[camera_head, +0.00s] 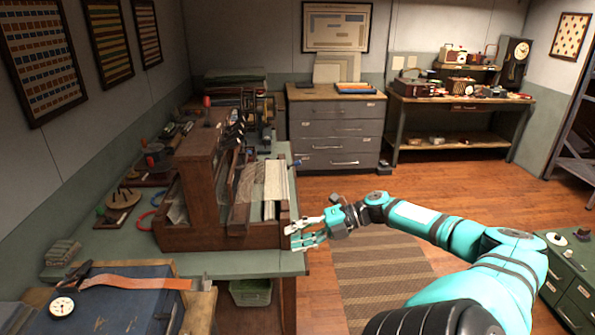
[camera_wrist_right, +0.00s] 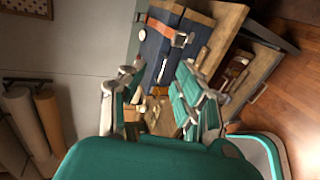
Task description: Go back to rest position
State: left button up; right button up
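My right arm reaches in from the lower right in the head view. Its right gripper (camera_head: 306,234) has its fingers apart, pointing left, close to the right end of a wooden loom-like frame (camera_head: 205,238) on the green table (camera_head: 240,263). I cannot tell if the fingertips touch the frame. In the right wrist view the right gripper (camera_wrist_right: 158,92) is also open, with no object clearly held between its fingers. My left gripper is not in view.
A blue case (camera_head: 120,300) with an orange strap and a dial lies at the lower left. A green bin (camera_head: 250,292) is below the table. Grey drawers (camera_head: 338,130) and a workbench (camera_head: 462,98) stand behind. A green cabinet (camera_head: 572,282) is at right. Floor is open mid-room.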

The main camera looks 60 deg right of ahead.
dwell(0.7)
jog(key=s+d+f+m+t+h+b, duration=0.1)
jog(key=s+d+f+m+h+b, duration=0.2)
jog(key=f, duration=0.7)
jog(key=s+d+f+m+h+b, duration=0.1)
jog(key=s+d+f+m+h, duration=0.2)
jog(key=f+m, duration=0.45)
jog(key=s+d+f+m+t+h+b, duration=0.1)
jog(key=s+d+f+m+h+b, duration=0.2)
jog(key=f, duration=0.9)
jog(key=s+a+f+m+g+h+b, duration=0.1)
jog(key=s+a+f+m+g, duration=0.3)
jog(key=f, duration=0.7)
jog(key=s+a+f+m+g+h+b, duration=0.15)
jog(key=s+a+f, duration=0.4)
jog(key=f, duration=0.55)
jog(key=s+a+f+m+g+y+b, duration=0.1)
jog(key=s+a+f, duration=0.3)
jog(key=a, duration=0.6)
jog(key=s+a+f+m+g+y+b, duration=0.1)
jog(key=s+a+f+g+b, duration=0.1)
jog(key=s+a+f, duration=0.3)
jog(key=s+a+f+m+g+y+b, duration=0.1)
jog(key=s+a+f, duration=0.4)
jog(key=a+f, duration=0.6)
jog(key=a+m+g+b, duration=0.1)
jog(key=a+g, duration=0.1)
jog(key=a, duration=0.2)
jog(key=shift+a, duration=0.2)
